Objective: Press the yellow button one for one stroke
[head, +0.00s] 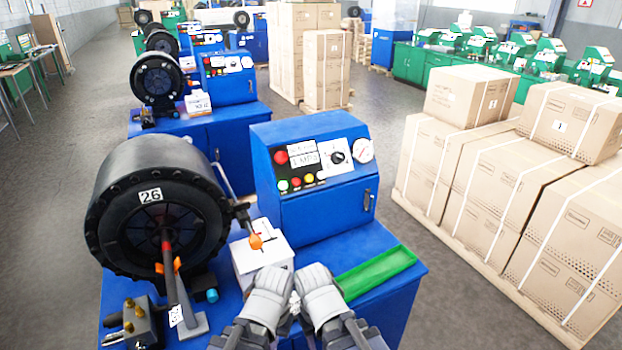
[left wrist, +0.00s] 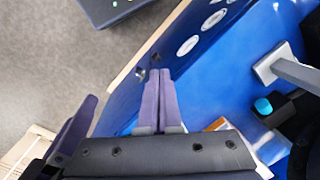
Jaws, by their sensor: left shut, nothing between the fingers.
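The yellow button (head: 309,179) is small and round, in the lower row of the control panel on the blue machine cabinet (head: 318,208). Red and green buttons sit to its left. My left gripper (head: 270,284) is shut and empty, in front of and below the panel, apart from the button. In the left wrist view its two purple fingers (left wrist: 160,100) lie together over the blue surface. My right gripper (head: 318,284) is close beside the left one; its finger opening cannot be made out. The yellow button is not recognisable in the left wrist view.
A large black crimper drum (head: 160,205) stands left of the panel, with an orange-tipped lever (head: 255,241). A white box (head: 262,253) and green tray (head: 375,274) lie on the blue bench. Stacked cartons (head: 500,180) stand at right.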

